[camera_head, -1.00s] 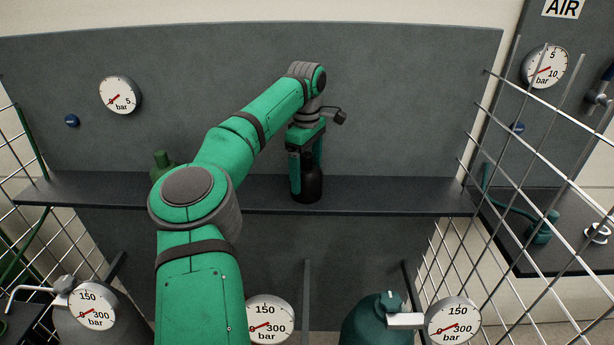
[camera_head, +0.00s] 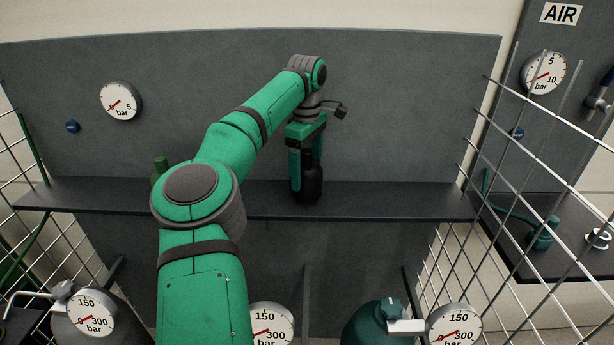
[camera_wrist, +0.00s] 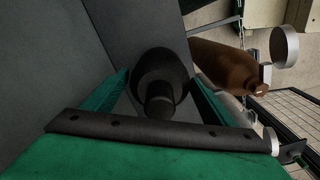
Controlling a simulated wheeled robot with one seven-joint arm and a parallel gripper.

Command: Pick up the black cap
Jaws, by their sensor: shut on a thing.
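The black cap (camera_head: 308,186) is a dark, rounded piece with a narrower neck, upright at the grey shelf. My gripper (camera_head: 306,168) points down from above and is shut on it, with one green finger on each side. In the wrist view the black cap (camera_wrist: 160,72) lies between the two green fingers of my gripper (camera_wrist: 158,88), its narrow neck towards the camera. Its base looks at or just above the shelf top; I cannot tell whether a small gap lies below it.
The grey shelf (camera_head: 400,198) runs along a grey back panel (camera_head: 410,100). A green piece (camera_head: 161,165) stands left, partly hidden by my arm. Wire mesh (camera_head: 540,160) closes the right side. Gauged cylinders, one teal (camera_head: 375,325), stand below. A brown bottle (camera_wrist: 228,66) shows in the wrist view.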

